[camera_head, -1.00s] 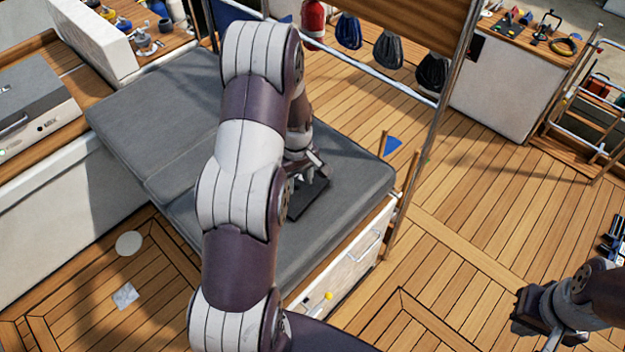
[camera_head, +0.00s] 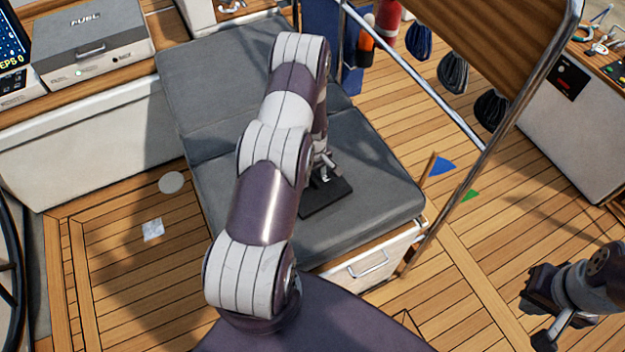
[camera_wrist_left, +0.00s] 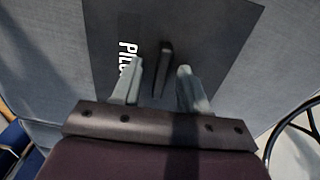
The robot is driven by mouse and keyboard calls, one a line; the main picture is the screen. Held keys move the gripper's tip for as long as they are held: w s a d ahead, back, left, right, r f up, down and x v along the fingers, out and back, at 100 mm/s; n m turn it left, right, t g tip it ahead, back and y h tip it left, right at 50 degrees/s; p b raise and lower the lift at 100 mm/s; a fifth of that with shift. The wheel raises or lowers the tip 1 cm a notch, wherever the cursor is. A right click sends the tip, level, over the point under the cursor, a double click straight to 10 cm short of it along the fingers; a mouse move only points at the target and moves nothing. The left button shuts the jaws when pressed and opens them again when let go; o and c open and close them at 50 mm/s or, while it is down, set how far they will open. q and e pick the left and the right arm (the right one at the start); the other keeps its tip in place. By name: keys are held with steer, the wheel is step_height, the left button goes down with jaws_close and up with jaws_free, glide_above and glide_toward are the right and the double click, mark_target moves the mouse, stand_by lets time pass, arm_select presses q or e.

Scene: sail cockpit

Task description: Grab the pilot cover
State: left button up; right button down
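The pilot cover is a flat black plate (camera_head: 337,196) lying on the grey cushioned seat (camera_head: 210,70), near its front right part. In the left wrist view the plate (camera_wrist_left: 215,30) carries white lettering, partly hidden, that starts "PIL". A dark upright handle (camera_wrist_left: 164,66) stands on it. My left gripper (camera_wrist_left: 160,88) is open above the plate, its two pale fingers apart on either side of the handle, with gaps visible. In the head view my left gripper (camera_head: 323,174) is partly hidden by my arm. My right gripper (camera_head: 540,312) is at the lower right, away from the seat; its finger opening is unclear.
A metal rail post (camera_head: 480,150) rises just right of the seat. A grey fuel box (camera_head: 92,45) stands on the counter at upper left. The wooden deck (camera_head: 120,290) is mostly clear in front of the seat.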

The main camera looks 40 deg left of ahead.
arm_select(q)
steer(key=c, duration=0.5)
jaws_close()
steer(key=shift+s+a, duration=0.1)
steer(key=shift+a, duration=0.05)
steer(key=shift+r, duration=0.1)
